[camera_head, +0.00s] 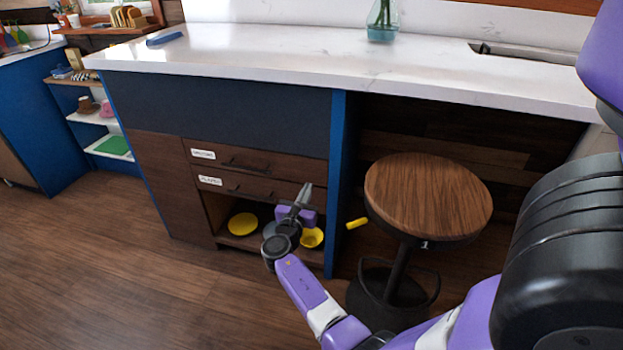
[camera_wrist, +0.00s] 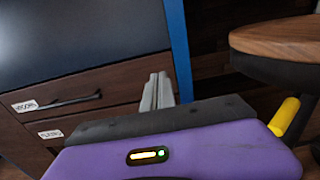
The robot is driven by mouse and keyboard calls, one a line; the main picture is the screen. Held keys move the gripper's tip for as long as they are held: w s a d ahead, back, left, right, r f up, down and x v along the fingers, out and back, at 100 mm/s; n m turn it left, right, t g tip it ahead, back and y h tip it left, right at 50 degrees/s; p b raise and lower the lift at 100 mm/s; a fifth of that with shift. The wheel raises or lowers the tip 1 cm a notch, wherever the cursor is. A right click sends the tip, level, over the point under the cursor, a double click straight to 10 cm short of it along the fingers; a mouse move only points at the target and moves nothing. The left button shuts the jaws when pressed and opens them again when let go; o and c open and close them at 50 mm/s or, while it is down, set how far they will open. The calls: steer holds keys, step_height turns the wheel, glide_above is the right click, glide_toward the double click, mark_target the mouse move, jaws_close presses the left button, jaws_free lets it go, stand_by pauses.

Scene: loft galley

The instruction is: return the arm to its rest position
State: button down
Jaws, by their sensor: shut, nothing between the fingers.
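My gripper (camera_head: 303,192) is in front of the open lower compartment of the cabinet, at the level of the drawers, with its fingers pointing up in the head view. My purple arm stretches from the right edge toward it. In the wrist view my gripper (camera_wrist: 157,88) has its two grey fingers together, with nothing between them. The wooden drawer fronts (camera_wrist: 85,108) stand beyond the fingers and to their left.
A round wooden stool (camera_head: 428,195) stands right of my gripper, under the white counter (camera_head: 250,58). A yellow plate (camera_head: 243,223) and a yellow bowl (camera_head: 312,238) sit in the open compartment. A blue panel (camera_head: 337,180) is close by. The floor at left is clear.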

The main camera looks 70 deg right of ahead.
steer(key=shift+a, duration=1.05)
